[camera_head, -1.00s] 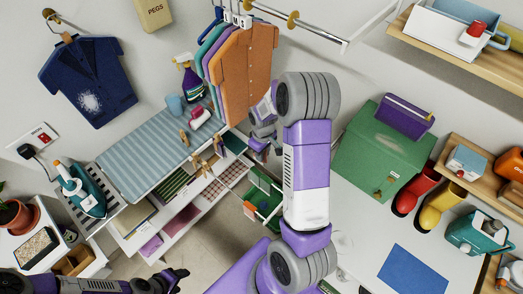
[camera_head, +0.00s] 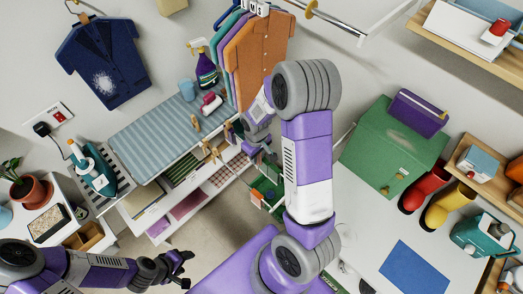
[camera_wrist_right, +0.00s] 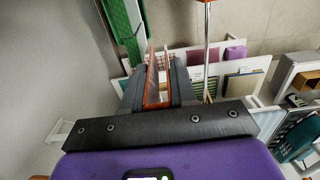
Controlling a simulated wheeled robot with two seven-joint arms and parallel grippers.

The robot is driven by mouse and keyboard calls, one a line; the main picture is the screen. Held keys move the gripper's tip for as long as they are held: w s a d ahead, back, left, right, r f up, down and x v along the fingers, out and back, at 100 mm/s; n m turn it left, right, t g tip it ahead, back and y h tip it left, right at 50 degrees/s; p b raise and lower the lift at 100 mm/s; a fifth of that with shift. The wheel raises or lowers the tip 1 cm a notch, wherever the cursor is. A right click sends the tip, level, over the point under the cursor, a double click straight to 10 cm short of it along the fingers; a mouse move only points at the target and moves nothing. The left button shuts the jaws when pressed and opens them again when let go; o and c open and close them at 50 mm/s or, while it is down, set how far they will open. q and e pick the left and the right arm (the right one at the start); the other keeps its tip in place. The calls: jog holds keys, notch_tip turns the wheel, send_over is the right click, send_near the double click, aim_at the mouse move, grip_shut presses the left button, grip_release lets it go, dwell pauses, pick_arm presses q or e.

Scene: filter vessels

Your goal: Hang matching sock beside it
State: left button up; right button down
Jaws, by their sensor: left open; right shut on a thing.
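My right gripper (camera_head: 246,148) is low beside the hanging orange shirt, near a row of wooden pegs (camera_head: 206,148) at the striped board's front edge. In the right wrist view its fingers (camera_wrist_right: 158,92) are shut on a thin orange-red thing (camera_wrist_right: 152,80), seen nearly edge-on. I cannot tell whether this is a sock. Small dark and coloured cloth pieces hang by the pegs, too small to make out. My left gripper (camera_head: 183,268) is open and empty over the floor at the lower left, well away from the pegs.
A striped ironing board (camera_head: 150,135) holds a spray bottle (camera_head: 206,72) and a blue cup (camera_head: 187,90). Coloured shirts (camera_head: 257,55) hang behind my right gripper. A green box (camera_head: 395,150) and boots (camera_head: 425,188) stand on the right table.

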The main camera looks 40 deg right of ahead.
send_over(243, 181)
notch_tip(243, 181, down, 13)
jog(key=b, duration=1.1)
dwell(0.6)
dwell(0.4)
jog(key=c, duration=0.8)
grip_release()
jog(key=shift+r, duration=0.15)
notch_tip(243, 181, up, 7)
jog(key=shift+r+p, duration=0.2)
jog(key=shift+p, duration=0.4)
